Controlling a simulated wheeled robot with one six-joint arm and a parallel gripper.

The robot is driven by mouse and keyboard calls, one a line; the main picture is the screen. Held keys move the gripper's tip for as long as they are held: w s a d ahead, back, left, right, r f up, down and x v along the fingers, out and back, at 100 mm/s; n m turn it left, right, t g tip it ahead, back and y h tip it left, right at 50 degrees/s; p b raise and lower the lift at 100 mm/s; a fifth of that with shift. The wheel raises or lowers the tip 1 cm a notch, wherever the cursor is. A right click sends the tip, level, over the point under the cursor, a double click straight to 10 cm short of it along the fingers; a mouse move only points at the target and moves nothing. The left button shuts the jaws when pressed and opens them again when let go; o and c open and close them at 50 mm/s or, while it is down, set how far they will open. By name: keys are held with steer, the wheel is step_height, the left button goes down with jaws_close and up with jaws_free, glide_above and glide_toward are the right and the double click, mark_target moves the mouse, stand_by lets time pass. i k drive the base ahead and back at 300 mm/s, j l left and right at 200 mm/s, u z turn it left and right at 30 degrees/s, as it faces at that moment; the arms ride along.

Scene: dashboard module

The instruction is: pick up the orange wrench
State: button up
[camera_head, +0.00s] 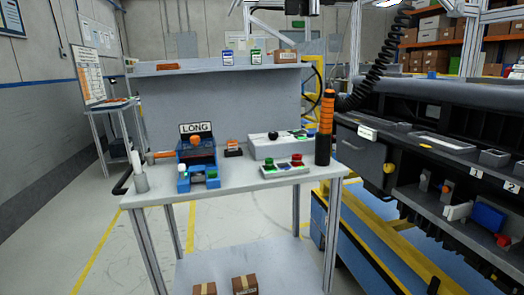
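A tall upright tool, orange with dark bands above a black lower part (326,125), stands at the right end of the white workbench (225,185). It may be the orange wrench, but its shape does not clearly show a wrench. A thin orange piece (160,155) lies at the bench's left, beside a blue fixture (197,163) under a "LONG" sign (196,128). I cannot tell for sure which orange thing is the wrench. My gripper does not show clearly in this view.
A grey control box (270,150) and a panel with coloured buttons (283,170) sit mid-bench. White cylinders (139,175) stand at the left edge. A shelf (220,69) runs behind. The dark dashboard module (440,150) is close on the right. Floor at front left is clear.

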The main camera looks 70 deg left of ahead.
mark_target(150, 156)
steer(key=u, duration=2.5)
steer(key=i+l+z, duration=0.15)
steer(key=i+z, duration=0.15)
steer(key=i, duration=0.5)
steer(key=i+z, duration=0.3)
steer(key=i, duration=0.5)
